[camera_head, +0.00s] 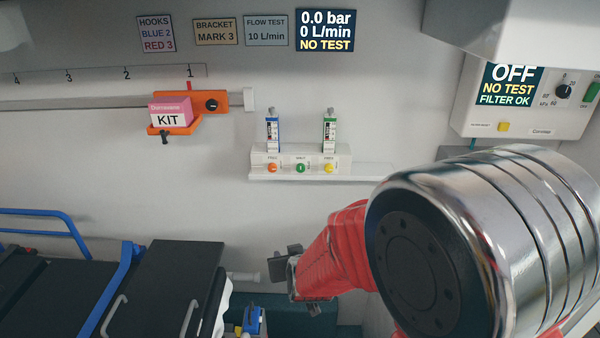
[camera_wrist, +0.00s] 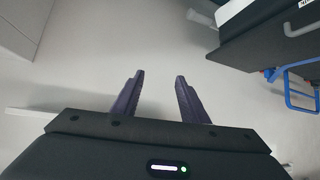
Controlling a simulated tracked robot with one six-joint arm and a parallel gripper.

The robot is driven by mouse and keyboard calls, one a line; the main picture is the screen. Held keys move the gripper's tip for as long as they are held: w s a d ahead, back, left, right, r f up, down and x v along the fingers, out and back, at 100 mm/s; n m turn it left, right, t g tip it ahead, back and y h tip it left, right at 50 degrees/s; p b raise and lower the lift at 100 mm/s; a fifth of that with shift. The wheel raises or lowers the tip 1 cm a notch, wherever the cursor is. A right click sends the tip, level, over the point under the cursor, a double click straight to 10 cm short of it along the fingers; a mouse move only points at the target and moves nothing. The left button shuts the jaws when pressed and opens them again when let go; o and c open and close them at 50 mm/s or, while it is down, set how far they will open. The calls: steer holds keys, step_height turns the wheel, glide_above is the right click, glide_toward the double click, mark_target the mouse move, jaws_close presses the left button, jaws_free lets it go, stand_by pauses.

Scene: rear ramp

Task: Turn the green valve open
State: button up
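The green valve (camera_head: 300,168) is a small round knob in the middle of a white wall panel (camera_head: 260,160). An orange knob (camera_head: 272,168) sits to its left and a yellow knob (camera_head: 328,168) to its right. My gripper (camera_head: 288,281) is below the panel in the head view, apart from the valve. In the wrist view, my gripper (camera_wrist: 158,78) is open, with two dark fingers apart and nothing between them. The wrist view does not show the valve.
Blue-marked (camera_head: 272,132) and green-marked (camera_head: 330,132) flowmeters stand on the panel. An orange bracket (camera_head: 215,101) holds a pink kit box (camera_head: 170,113) at left. A display (camera_head: 325,30) reads 0.0 bar, 0 L/min, NO TEST. A black-padded stretcher (camera_head: 170,275) stands lower left.

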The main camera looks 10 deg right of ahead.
steer(key=w+d+r+t+h, duration=0.1)
steer(key=w+r+t, duration=0.2)
steer(key=w, duration=0.1)
steer(key=t+h, duration=0.2)
steer(key=t, duration=0.2)
glide_toward(301, 170)
steer(key=s, duration=0.5)
steer(key=shift+s+a+f+m, duration=0.1)
steer(key=shift+a+m, duration=0.1)
steer(key=shift+m, duration=0.1)
steer(key=w, duration=0.9)
steer(key=w+d, duration=0.1)
steer(key=w, duration=0.3)
steer(key=shift+w+d, duration=0.1)
steer(key=shift+w, duration=0.3)
jaws_close()
